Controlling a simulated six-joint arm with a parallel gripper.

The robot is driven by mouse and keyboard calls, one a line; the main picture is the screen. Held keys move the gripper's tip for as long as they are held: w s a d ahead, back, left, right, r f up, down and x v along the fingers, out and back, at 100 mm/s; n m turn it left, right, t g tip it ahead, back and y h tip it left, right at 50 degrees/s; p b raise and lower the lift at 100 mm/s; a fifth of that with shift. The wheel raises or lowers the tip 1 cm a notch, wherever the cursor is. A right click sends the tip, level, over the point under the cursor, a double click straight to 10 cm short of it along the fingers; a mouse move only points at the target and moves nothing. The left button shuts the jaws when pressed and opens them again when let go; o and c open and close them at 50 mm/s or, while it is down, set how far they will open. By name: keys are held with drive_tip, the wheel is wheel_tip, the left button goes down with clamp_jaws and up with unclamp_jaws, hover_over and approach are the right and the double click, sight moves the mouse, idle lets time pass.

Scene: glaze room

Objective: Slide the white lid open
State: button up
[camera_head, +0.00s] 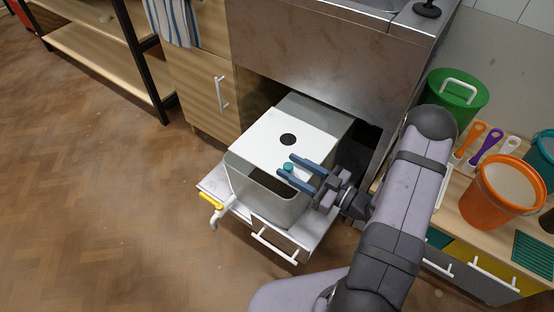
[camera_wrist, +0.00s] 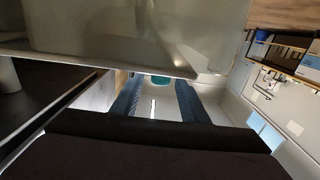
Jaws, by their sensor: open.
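The white lid (camera_head: 265,138) lies on top of a grey-white bin (camera_head: 240,183), with a dark round spot in its middle. A dark gap shows at the bin's near end, where the lid does not cover it. A small teal knob (camera_head: 288,167) shows near the lid's near right edge. My gripper (camera_head: 286,166) is open, its two blue fingers on either side of the knob in the head view. In the wrist view a teal patch (camera_wrist: 160,80) shows between the fingertips. I cannot tell whether either finger touches the knob.
The bin stands on a pulled-out drawer (camera_head: 210,186) with a white handle and a tap with a yellow lever (camera_head: 211,201). A metal counter (camera_head: 300,45) overhangs its far end. Floor at left is clear.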

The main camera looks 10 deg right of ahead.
sight(277, 166)
drive_tip(key=shift+b+x, duration=0.45)
drive_tip(key=shift+x, duration=2.35)
clamp_jaws()
